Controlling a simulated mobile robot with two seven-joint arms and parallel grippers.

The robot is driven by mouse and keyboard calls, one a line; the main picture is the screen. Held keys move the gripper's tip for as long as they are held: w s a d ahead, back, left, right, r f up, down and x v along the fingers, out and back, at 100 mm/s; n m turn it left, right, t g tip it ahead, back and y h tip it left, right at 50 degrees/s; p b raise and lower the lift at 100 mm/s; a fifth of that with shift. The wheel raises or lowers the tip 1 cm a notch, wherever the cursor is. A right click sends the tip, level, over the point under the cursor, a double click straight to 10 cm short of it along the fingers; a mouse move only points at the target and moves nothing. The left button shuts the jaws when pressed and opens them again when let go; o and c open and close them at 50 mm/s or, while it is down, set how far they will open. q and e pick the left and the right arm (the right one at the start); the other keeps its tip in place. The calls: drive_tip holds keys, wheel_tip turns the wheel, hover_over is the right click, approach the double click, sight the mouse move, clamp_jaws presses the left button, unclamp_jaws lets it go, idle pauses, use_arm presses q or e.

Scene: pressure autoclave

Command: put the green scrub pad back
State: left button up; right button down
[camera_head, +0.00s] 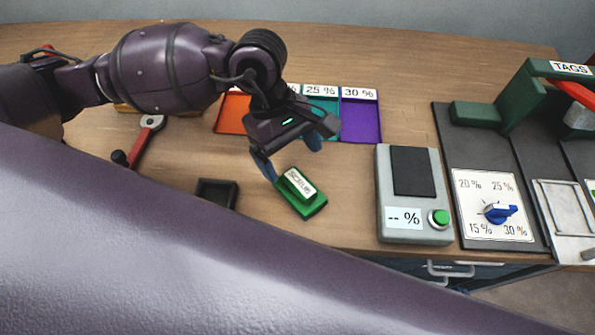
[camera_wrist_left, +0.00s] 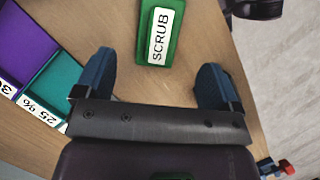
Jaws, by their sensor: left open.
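The green scrub pad (camera_head: 314,206) lies on the wooden table, with a white label reading SCRUB on its raised top. It also shows at the top of the left wrist view (camera_wrist_left: 172,22). My left gripper (camera_head: 291,158) is open just beyond the pad, with its blue fingertips apart and nothing between them. In the left wrist view the pad lies ahead of the gap between the fingertips (camera_wrist_left: 155,82). A small black open tray (camera_head: 216,206) sits to the left of the pad and looks empty. My right gripper is not in view.
Coloured trays, including an orange one (camera_head: 233,113) and a purple one (camera_head: 361,124), stand behind the gripper. A grey meter box (camera_head: 413,225) with a green button stands right of the pad. A dial panel (camera_head: 490,218) is farther right. A red-handled tool (camera_head: 140,147) lies left.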

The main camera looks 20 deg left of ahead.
use_arm(q)
drive_tip(key=shift+v, duration=1.7)
